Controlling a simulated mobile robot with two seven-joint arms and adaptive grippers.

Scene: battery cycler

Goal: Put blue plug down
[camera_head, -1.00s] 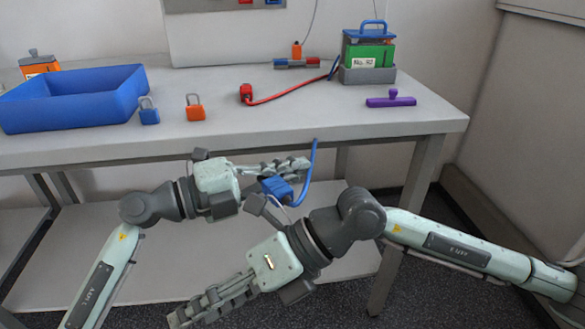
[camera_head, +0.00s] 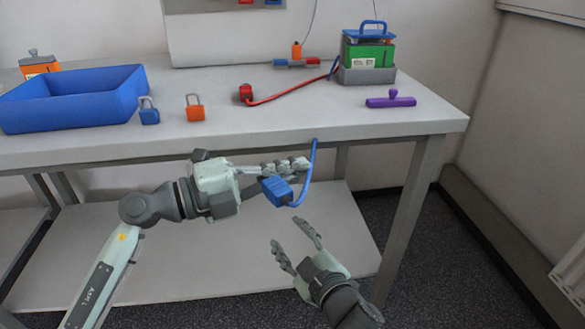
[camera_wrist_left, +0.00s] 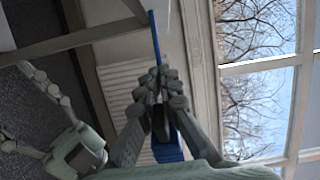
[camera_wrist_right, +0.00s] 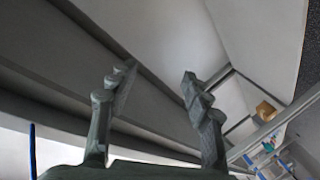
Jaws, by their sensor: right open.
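The blue plug (camera_head: 277,191) hangs in front of the table, below the height of its top. Its blue cable (camera_head: 312,165) runs up to the table's front edge. My left gripper (camera_head: 298,165) is shut on the blue plug; in the left wrist view its fingers (camera_wrist_left: 160,80) are close together, with the plug (camera_wrist_left: 168,150) partly hidden behind them. My right gripper (camera_head: 286,232) is open and empty just below the plug, fingers pointing up. In the right wrist view its two fingers (camera_wrist_right: 157,82) are spread wide with nothing between them.
The table (camera_head: 330,118) has clear room at its front right. On it are a blue bin (camera_head: 75,105), blue padlock (camera_head: 149,114), orange padlock (camera_head: 195,112), red plug (camera_head: 246,94), purple handle (camera_head: 391,101) and green battery (camera_head: 368,54) in a grey holder. A lower shelf (camera_head: 200,270) lies beneath.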

